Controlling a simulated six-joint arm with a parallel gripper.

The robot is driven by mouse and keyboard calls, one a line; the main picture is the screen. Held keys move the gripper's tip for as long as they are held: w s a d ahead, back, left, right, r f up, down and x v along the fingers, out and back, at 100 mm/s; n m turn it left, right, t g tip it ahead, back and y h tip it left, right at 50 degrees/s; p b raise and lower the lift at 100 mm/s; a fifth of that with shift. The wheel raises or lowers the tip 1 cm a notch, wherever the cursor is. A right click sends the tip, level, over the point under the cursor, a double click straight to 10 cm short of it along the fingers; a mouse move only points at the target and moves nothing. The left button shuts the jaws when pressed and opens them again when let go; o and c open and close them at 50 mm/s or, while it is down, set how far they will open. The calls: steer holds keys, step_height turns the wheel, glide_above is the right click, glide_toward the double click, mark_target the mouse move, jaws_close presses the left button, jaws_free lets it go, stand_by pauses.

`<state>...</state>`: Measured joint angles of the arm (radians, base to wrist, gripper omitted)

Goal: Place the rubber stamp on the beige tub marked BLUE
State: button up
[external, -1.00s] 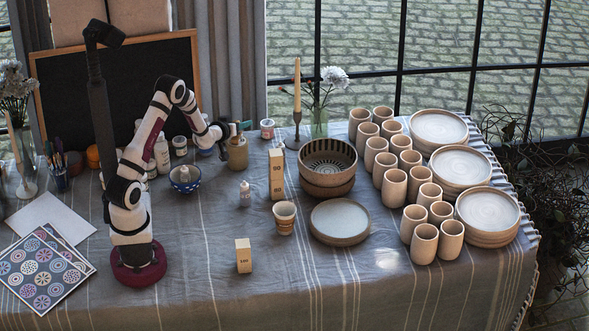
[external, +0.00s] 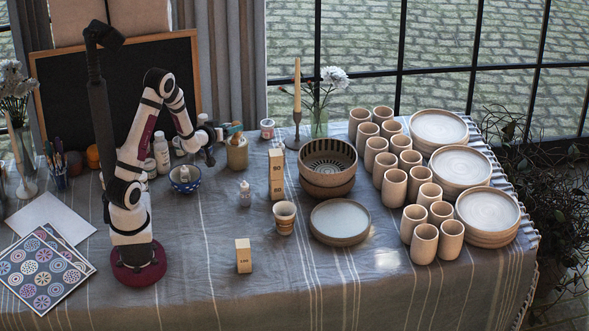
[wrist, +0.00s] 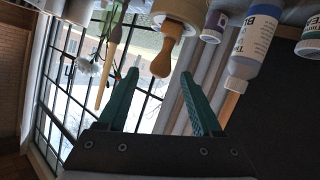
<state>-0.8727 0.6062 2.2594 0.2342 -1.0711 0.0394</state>
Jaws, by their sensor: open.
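My gripper (external: 229,131) is open at the rim of a beige pot (external: 237,155), left of the table's middle. In the wrist view my teal fingers (wrist: 159,76) are spread, with nothing between them that I can see is held. A pear-shaped wooden handle (wrist: 164,58), seemingly the rubber stamp, points into the gap just ahead of the fingertips. It rises from a round beige top (wrist: 183,10). Whether it sits in the pot or on a lid I cannot tell. I cannot read the word BLUE on any tub.
A blue bowl (external: 185,178), a small dropper bottle (external: 245,193) and white bottles (external: 161,152) stand near the pot. A small tub (external: 267,129) and a candlestick (external: 297,120) stand to its right.

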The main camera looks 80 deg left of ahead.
steer(key=d+r+m+g+h, duration=0.15)
steer(key=d+m+h, duration=0.3)
steer(key=d, duration=0.75)
steer(key=d+r+m+h, duration=0.25)
steer(key=d+m, duration=0.25)
steer(key=d, duration=0.6)
steer(key=s+d+r+m+g+h, duration=0.1)
steer(key=s+d+m+g, duration=0.2)
steer(key=s, duration=0.6)
steer(key=s+d+r+m+g+h, duration=0.1)
steer(key=s+d+m+g, duration=0.3)
steer(key=s+d, duration=0.6)
steer(key=r+m, duration=0.1)
steer(key=m, duration=0.1)
steer(key=shift+d+r+m, duration=0.15)
steer(key=shift+m, duration=0.2)
